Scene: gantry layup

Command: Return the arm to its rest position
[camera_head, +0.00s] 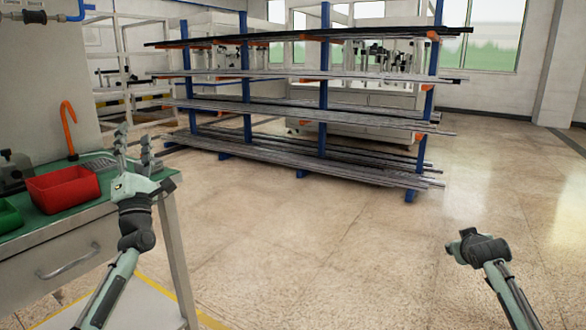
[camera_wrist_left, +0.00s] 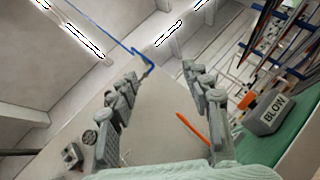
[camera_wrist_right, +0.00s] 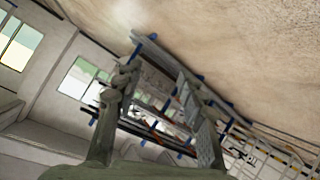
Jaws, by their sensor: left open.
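My left gripper (camera_head: 135,142) is raised over the right end of the green-topped bench (camera_head: 42,233), its fingers pointing up. Its fingers stand apart with nothing between them, as the left wrist view also shows (camera_wrist_left: 162,88). My right arm reaches in from the lower right, with its gripper (camera_head: 466,243) low over open floor. In the right wrist view its fingers (camera_wrist_right: 160,80) are apart and empty.
A red bin (camera_head: 62,190) and a green bin (camera_head: 9,216) sit on the bench, left of my left gripper. An orange hook (camera_head: 68,125) stands behind them. A grey box marked BLOW (camera_wrist_left: 268,112) is close by. A bar rack (camera_head: 323,95) stands beyond clear floor.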

